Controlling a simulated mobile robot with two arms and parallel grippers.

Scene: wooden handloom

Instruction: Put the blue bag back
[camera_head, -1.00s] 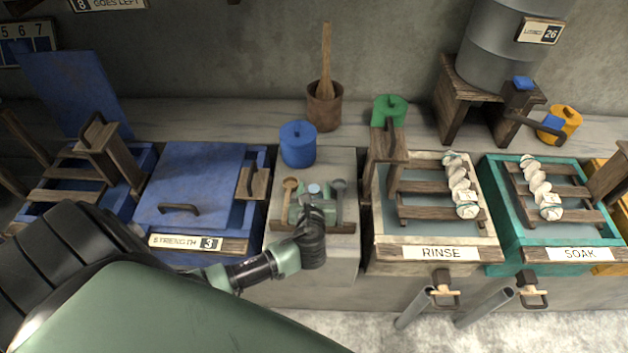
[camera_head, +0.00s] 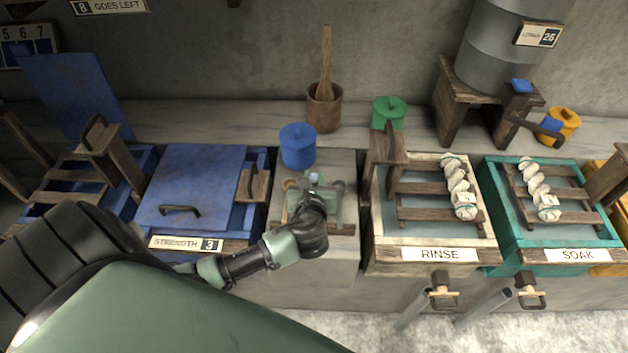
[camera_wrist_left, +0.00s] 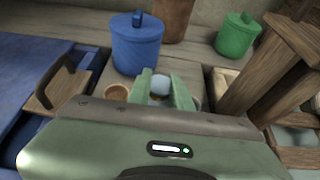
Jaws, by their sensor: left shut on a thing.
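A small pale blue lump (camera_head: 313,178), which I take for the blue bag, is between my left gripper's fingertips (camera_head: 311,187). In the left wrist view the bag (camera_wrist_left: 160,85) sits between the two green fingers (camera_wrist_left: 161,90), which are shut on it. The gripper is over the small wooden rack (camera_head: 344,229) on the stone ledge, between two ladles. I cannot tell whether the bag touches anything below. A blue lidded pot (camera_head: 298,147) stands just behind, and it also shows in the left wrist view (camera_wrist_left: 137,48). My right gripper is not in view.
The blue lidded vat (camera_head: 195,185) is left of the rack. The RINSE vat (camera_head: 380,250) is right, with an upright wooden post (camera_head: 383,165) close by. A green pot (camera_head: 388,112) and a brown tub with a paddle (camera_head: 323,105) stand behind.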

